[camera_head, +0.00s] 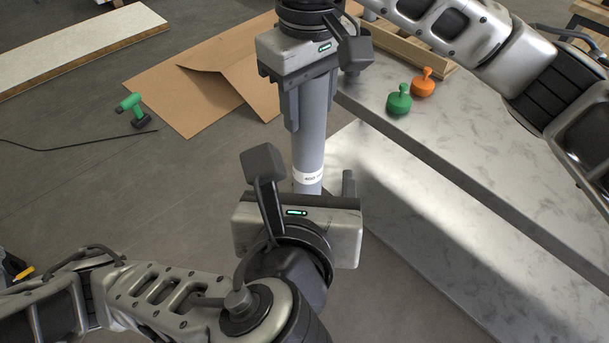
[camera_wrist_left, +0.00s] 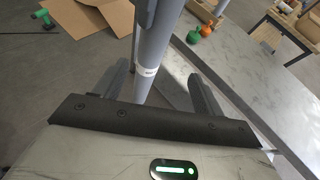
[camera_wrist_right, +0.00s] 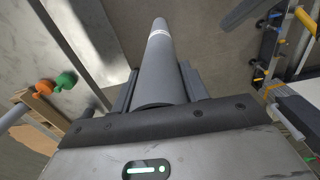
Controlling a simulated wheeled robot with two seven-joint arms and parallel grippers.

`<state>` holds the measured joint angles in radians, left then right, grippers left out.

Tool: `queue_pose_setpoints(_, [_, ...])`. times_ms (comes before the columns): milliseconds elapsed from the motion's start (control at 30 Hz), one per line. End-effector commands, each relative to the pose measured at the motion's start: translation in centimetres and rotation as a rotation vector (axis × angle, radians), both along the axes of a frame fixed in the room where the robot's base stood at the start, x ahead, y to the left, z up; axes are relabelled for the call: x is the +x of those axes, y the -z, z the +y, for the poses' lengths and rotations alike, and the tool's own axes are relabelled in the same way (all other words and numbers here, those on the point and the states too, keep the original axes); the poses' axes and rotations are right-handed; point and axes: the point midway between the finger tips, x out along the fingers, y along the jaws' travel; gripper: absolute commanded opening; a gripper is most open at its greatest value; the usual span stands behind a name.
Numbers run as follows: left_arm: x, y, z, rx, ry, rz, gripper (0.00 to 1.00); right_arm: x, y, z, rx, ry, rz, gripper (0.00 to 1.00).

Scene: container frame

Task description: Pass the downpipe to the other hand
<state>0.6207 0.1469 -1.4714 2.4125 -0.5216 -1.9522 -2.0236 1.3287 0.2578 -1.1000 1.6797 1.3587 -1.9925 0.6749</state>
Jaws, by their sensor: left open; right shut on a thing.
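The downpipe (camera_head: 311,145) is a grey tube with a white printed band near its lower end in the head view. My right gripper (camera_head: 308,108), the upper one, is shut on its upper part; the right wrist view shows the pipe (camera_wrist_right: 160,80) running away from between the fingers. My left gripper (camera_head: 318,184), the lower one, is open at the banded end. In the left wrist view the pipe (camera_wrist_left: 152,55) appears between the spread fingers, closer to the left one. Contact there cannot be told. The pipe's lower tip is hidden behind my left gripper in the head view.
A grey worktop (camera_head: 440,130) lies to the right, with a green knobbed object (camera_head: 399,100) and an orange one (camera_head: 423,83) on it. Cardboard (camera_head: 200,80), a white board (camera_head: 75,50) and a green drill (camera_head: 133,108) with a cable lie on the floor.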

Motion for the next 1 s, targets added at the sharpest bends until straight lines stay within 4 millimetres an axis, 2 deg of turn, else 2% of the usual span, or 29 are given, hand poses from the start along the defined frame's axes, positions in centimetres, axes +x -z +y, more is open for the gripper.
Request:
queue_pose_setpoints(33, [-0.2, -0.5, 0.2, 0.018, 0.0, -0.021, 0.7, 0.0, 0.0, 0.0, 0.001, 0.0, -0.001, 0.01])
queue_pose_setpoints(167, [0.2, -0.7, 0.3, 0.045, -0.003, -0.04, 0.7, 0.0, 0.0, 0.0, 0.001, 0.0, -0.001, 0.01])
queue_pose_setpoints(700, [8.6, 3.0, -1.1, 0.042, -0.008, -0.032, 0.7, 0.0, 0.0, 0.0, 0.001, 0.0, -0.001, 0.01])
queue_pose_setpoints(1000, [10.5, 3.8, -1.5, 0.039, -0.006, -0.03, 0.7, 0.0, -0.1, 0.0, 0.001, 0.0, -0.001, 0.01])
